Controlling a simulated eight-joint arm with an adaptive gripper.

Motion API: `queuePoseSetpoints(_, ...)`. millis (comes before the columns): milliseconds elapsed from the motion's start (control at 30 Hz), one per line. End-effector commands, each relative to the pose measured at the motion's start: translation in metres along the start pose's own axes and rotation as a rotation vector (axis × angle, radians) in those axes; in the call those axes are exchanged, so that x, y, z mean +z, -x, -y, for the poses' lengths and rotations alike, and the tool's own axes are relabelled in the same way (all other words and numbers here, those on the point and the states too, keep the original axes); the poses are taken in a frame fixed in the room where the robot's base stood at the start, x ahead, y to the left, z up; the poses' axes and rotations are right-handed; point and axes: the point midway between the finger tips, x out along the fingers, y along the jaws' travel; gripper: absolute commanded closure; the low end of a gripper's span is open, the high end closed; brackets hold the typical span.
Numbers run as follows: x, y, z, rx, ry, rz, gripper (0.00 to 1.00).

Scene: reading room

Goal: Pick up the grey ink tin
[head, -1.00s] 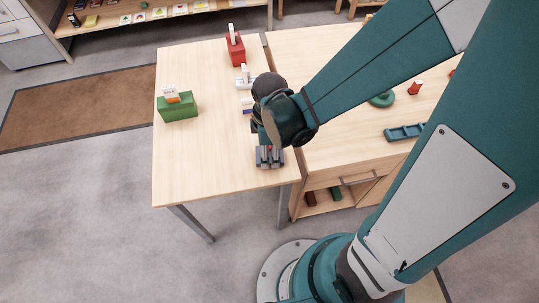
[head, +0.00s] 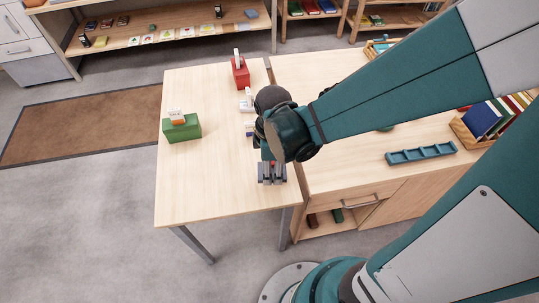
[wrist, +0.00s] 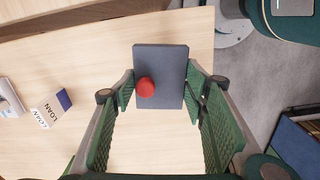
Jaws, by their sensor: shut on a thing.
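The grey ink tin (wrist: 163,65) is a flat, dark blue-grey block with a round red knob on top, seen in the wrist view. My gripper (wrist: 160,92) has one green finger on each side of it, shut on the tin. In the head view my gripper (head: 272,172) is over the near right part of the pale wooden table (head: 200,185).
A green box (head: 182,132) with a card stands at the table's left, and a red box (head: 240,75) at the far end. White LOAN items (wrist: 48,110) lie beyond my gripper. A wooden cabinet (head: 350,165) adjoins on the right, bearing a blue-green tray (head: 421,154). The table's front left is clear.

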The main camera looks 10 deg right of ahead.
Motion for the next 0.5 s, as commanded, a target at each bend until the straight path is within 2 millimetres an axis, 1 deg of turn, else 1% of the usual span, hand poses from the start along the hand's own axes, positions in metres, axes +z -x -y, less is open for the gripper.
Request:
queuePoseSetpoints(33, 0.0, 0.008, 0.0, 0.0, 0.0, 0.0, 0.77)
queuePoseSetpoints(200, 0.0, 0.028, 0.001, 0.0, 0.0, 0.0, 0.77)
queuePoseSetpoints(400, 0.0, 0.046, 0.0, 0.0, 0.0, 0.0, 0.77)
queuePoseSetpoints(500, 0.0, 0.051, 0.0, 0.0, 0.0, 0.0, 0.77)
